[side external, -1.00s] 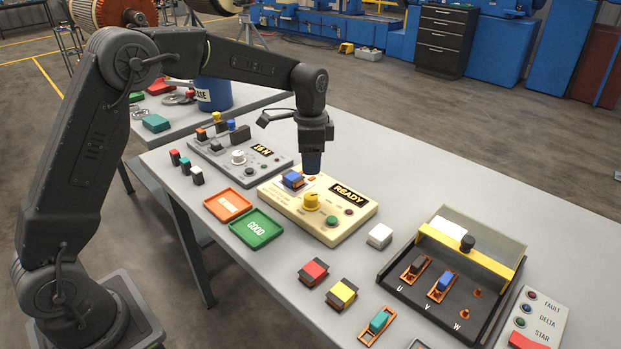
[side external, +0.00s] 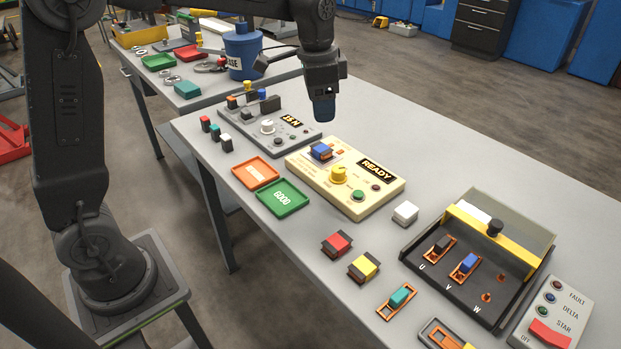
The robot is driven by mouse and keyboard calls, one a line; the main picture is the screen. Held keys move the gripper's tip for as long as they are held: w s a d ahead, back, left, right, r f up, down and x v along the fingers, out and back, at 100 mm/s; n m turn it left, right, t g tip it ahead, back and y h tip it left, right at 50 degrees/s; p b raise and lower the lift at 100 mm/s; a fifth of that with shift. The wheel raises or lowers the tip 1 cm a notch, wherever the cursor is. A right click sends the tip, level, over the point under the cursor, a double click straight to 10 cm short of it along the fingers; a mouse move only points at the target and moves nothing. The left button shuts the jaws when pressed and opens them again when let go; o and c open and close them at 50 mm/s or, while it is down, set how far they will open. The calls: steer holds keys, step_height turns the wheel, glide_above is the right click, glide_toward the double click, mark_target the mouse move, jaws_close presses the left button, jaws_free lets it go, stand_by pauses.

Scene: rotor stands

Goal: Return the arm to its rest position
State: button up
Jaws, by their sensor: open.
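My gripper (side external: 323,108) points down above the back edge of the cream tester box, clear of everything on the table. Its jaws look small and dark from here, and I see nothing held between them. The cream tester (side external: 349,186) has a yellow knob and a display reading "READY". A blue block (side external: 320,152) sits on the tester's left part, below my gripper and apart from it.
A grey instrument (side external: 268,130) stands behind the tester. An orange tray (side external: 255,172) and a green tray (side external: 283,198) lie to its left. Red (side external: 337,243) and yellow (side external: 364,267) blocks lie in front. A black terminal box (side external: 478,258) stands right. The table's far right is clear.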

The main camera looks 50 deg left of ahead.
steer(key=s+d+n+t, duration=0.1)
steer(key=s+n+t, duration=0.3)
steer(key=s, duration=1.9)
steer(key=shift+s+d+n, duration=0.25)
steer(key=shift+d+n, duration=0.05)
steer(key=shift+n, duration=0.9)
steer(key=shift+c, duration=0.4)
